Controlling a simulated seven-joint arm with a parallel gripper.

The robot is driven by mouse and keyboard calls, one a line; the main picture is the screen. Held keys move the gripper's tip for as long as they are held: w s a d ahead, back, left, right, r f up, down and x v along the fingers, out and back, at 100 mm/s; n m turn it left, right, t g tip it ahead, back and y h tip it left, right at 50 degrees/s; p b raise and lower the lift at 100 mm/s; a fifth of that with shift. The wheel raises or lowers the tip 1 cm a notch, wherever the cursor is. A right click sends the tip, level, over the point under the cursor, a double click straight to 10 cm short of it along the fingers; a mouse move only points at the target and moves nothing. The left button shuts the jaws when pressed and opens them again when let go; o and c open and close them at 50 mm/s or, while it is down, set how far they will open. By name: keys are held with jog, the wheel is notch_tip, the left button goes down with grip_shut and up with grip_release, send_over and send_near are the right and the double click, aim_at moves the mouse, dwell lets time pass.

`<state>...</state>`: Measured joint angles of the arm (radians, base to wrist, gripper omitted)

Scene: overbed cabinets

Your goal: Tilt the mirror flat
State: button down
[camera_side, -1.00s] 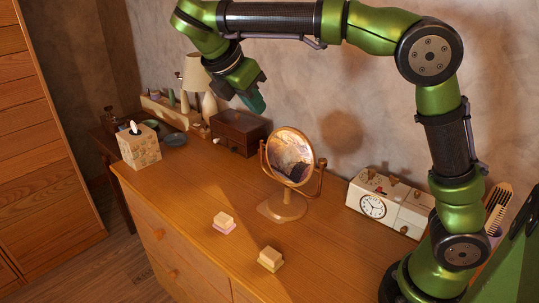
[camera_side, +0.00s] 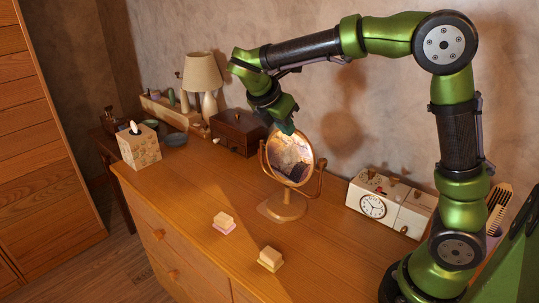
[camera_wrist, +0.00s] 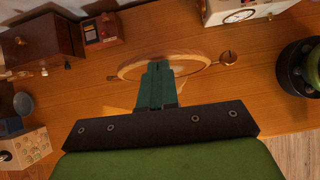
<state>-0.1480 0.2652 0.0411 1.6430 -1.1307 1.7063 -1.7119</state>
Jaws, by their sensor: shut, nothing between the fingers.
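The mirror (camera_side: 290,160) is a round glass in a wooden frame, held at its sides by a U-shaped stand (camera_side: 284,207) on the dresser. It stands nearly upright, leaning back a little. My gripper (camera_side: 288,130) is shut and empty, its teal fingers at the mirror's top edge in the side view. In the wrist view, my gripper (camera_wrist: 158,68) points at the upper rim of the mirror (camera_wrist: 190,58), which shows almost edge-on. I cannot tell whether the fingertips touch the rim.
A dark wooden box (camera_side: 238,132) stands left of the mirror, and a white clock cabinet (camera_side: 385,205) stands to its right. Two small soap-like blocks (camera_side: 224,222) (camera_side: 270,258) lie in front. A tissue box (camera_side: 139,147) and a lamp (camera_side: 202,75) are at the left.

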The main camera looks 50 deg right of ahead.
jog(key=shift+d, duration=0.15)
dwell(0.3)
jog(key=shift+d+y, duration=0.25)
jog(key=shift+y, duration=0.15)
jog(key=shift+d, duration=0.1)
jog(key=shift+s+d+y, duration=0.1)
jog(key=shift+d+y, duration=1.25)
jog(key=shift+y, duration=0.15)
jog(key=d+f+y, duration=0.4)
jog(key=d+f, duration=0.2)
jog(key=d, duration=0.1)
jog(key=shift+s+d, duration=0.15)
jog(key=shift+d, duration=0.05)
jog(key=shift+r, duration=0.15)
